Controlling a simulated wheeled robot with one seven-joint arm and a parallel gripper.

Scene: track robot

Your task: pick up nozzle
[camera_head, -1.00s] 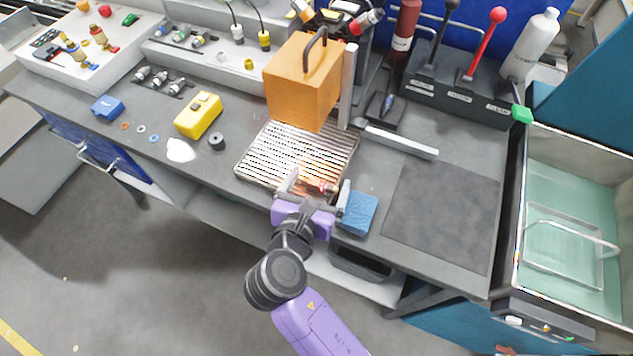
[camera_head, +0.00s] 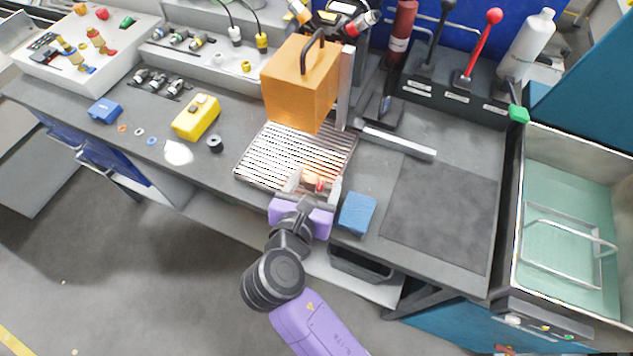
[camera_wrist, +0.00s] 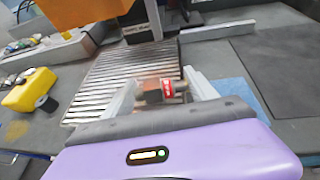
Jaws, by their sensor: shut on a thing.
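The nozzle (camera_wrist: 160,92) is a small piece with a red, white-marked side and a brownish part. It is between the fingers of my gripper (camera_wrist: 165,92) in the wrist view, which is blurred. In the head view the nozzle's red part (camera_head: 320,184) shows between the fingertips. My gripper (camera_head: 312,184) is shut on it at the front edge of the ribbed metal grate (camera_head: 262,165). I cannot tell whether the nozzle still touches the grate.
An orange block with a black handle (camera_head: 298,85) stands over the back of the grate. A blue sponge-like block (camera_head: 356,213) lies just right of my gripper. A yellow box (camera_head: 195,120) lies left, and a dark mat (camera_head: 442,215) lies right. A basin (camera_head: 570,180) is at far right.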

